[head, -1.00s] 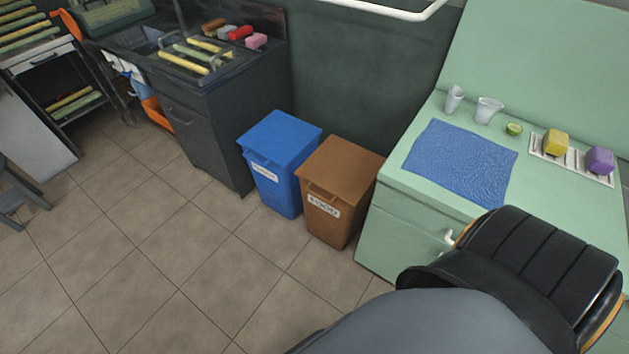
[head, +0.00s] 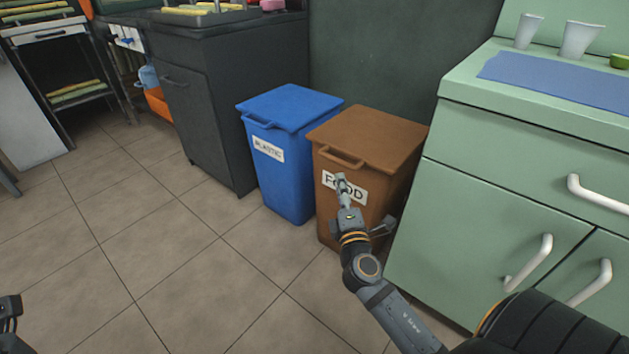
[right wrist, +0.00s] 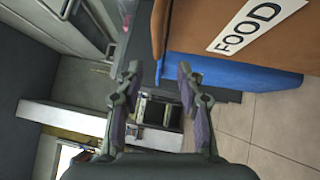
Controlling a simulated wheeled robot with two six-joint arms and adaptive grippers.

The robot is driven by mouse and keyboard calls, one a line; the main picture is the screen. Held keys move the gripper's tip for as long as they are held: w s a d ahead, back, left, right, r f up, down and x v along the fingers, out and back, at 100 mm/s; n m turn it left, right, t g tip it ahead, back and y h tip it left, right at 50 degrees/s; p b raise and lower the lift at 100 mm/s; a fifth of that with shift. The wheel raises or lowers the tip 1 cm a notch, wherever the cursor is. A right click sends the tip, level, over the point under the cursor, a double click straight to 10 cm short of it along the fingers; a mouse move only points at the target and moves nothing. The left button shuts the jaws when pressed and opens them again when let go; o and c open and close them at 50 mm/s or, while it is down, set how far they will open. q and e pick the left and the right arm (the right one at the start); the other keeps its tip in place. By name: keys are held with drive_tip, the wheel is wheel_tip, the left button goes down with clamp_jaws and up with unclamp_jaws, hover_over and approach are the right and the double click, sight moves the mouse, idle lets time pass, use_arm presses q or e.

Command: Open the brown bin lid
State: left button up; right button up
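The brown bin (head: 395,165) with a FOOD label stands between the blue bin and the green cabinet. Its brown lid (head: 370,132) is closed, with a handle (head: 341,157) on its front edge. My right gripper (head: 341,183) is in front of the label, just below the handle in the picture; I cannot tell whether it touches the bin. In the right wrist view the fingers (right wrist: 159,75) are spread and empty, and the bin's front (right wrist: 205,28) is at the upper right. Part of my left gripper (head: 9,312) shows at the lower left edge; its state is unclear.
A blue PLASTIC bin (head: 280,165) stands close on the left. The green cabinet (head: 490,195) with white handles is close on the right. Dark cabinets (head: 215,110) stand behind left. The tiled floor (head: 170,250) in front is clear.

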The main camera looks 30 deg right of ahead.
sight(335, 159)
drive_tip(key=x, duration=1)
drive_tip(key=shift+w+d+r+b, duration=0.1)
drive_tip(key=shift+w+r+b, duration=0.15)
drive_tip(key=shift+b, duration=0.1)
clamp_jaws()
